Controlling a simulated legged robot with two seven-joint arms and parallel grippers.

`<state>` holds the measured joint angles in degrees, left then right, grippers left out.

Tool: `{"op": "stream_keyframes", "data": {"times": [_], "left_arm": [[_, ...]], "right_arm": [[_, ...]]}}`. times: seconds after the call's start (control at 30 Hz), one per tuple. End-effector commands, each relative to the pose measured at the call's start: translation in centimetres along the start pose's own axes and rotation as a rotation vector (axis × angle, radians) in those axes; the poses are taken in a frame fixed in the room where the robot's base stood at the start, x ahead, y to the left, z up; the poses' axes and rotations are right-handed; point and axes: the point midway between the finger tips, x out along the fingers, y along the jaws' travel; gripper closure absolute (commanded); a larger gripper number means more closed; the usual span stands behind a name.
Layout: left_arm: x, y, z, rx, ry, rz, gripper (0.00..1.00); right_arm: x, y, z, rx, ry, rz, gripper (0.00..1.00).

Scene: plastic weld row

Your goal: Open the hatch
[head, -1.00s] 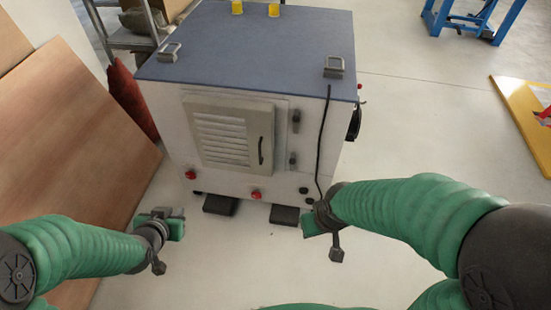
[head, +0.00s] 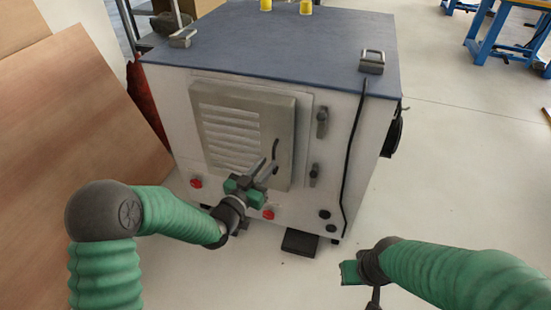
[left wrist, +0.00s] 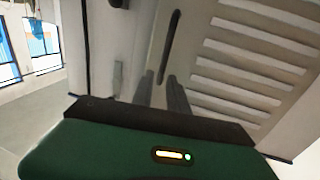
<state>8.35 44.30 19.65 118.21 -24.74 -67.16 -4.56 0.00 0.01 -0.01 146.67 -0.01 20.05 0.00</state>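The hatch (head: 232,90) is a grey-beige louvred panel on the front of a white cabinet, and it looks closed. Its dark vertical handle (head: 276,149) is near the hatch's right edge. My left gripper (head: 266,168) is in front of the handle's lower part and hides some of it. In the left wrist view the two fingers (left wrist: 162,95) are apart, with the lower end of the handle (left wrist: 170,45) appearing between them; contact cannot be told. My right gripper (head: 358,270) is low in front of the cabinet, away from the hatch; its finger opening is unclear.
The cabinet (head: 340,125) has two dark latches (head: 322,122) right of the hatch, red buttons (head: 196,183) below, and a hanging black cable (head: 352,155). Wooden boards (head: 80,130) lean at the left. Floor right of the cabinet is clear; blue benches (head: 500,35) stand behind.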

Motion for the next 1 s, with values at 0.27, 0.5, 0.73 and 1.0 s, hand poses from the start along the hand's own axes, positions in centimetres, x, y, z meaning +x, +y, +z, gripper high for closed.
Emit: {"op": "stream_keyframes", "data": {"times": [0.27,0.5,0.73,1.0], "left_arm": [[5.2,0.0,0.2,0.0,0.0,-0.001,0.81],[6.0,0.0,0.0,-0.001,-0.002,-0.001,0.81],[5.9,0.0,0.0,0.0,-0.002,-0.001,0.98],[5.9,0.0,0.1,0.0,-0.002,-0.001,1.0]], "right_arm": [[1.9,0.0,0.5,0.0,0.0,0.0,1.0],[1.9,0.0,0.5,0.0,0.0,0.0,1.0],[1.9,0.0,0.5,0.0,0.0,0.0,1.0],[1.9,0.0,0.5,0.0,0.0,0.0,1.0]]}}
